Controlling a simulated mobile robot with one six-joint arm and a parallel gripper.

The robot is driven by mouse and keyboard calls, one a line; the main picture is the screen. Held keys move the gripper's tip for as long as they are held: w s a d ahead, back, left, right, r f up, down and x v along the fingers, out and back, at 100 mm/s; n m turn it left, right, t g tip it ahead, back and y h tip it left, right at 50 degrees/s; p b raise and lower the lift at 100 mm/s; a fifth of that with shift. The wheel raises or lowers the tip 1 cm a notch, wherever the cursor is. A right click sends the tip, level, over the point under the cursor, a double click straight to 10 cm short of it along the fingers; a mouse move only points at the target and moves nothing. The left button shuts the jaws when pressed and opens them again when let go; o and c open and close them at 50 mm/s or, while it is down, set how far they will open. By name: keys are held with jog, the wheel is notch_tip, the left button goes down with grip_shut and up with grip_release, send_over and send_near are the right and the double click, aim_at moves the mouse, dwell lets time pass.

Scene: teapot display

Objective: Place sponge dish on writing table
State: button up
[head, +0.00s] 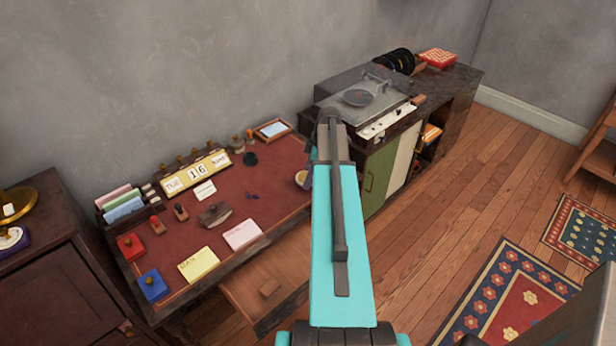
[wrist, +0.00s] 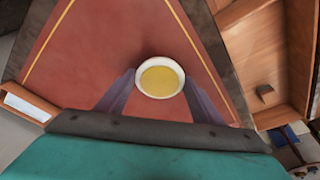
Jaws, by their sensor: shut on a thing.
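The sponge dish (wrist: 161,78) is a small round white dish with a yellow sponge inside. In the wrist view it sits between the two fingertips of my gripper (wrist: 160,88), which is shut on it. In the head view the dish (head: 301,179) shows at the left of my arm, over the right end of the writing table, and my arm hides part of it. The writing table (head: 262,205) has a dark red top with a thin gold line. I cannot tell whether the dish touches the tabletop.
A yellow note (head: 199,265), a pink note (head: 242,234), a blotter (head: 214,214) and a calendar (head: 197,175) stand on the table. An open drawer (head: 265,287) juts out in front. A record player cabinet (head: 377,180) stands right of the table. The red top near the dish is fairly clear.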

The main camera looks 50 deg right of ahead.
jog(key=shift+f, duration=0.85)
jog(key=shift+f, duration=0.15)
jog(key=o, duration=1.2)
jog(key=shift+r, duration=0.25)
jog(key=b+v, duration=0.2)
jog(key=v, duration=0.9)
jog(key=shift+r+b, duration=0.4)
jog(key=shift+d, duration=0.1)
jog(key=shift+s, duration=0.15)
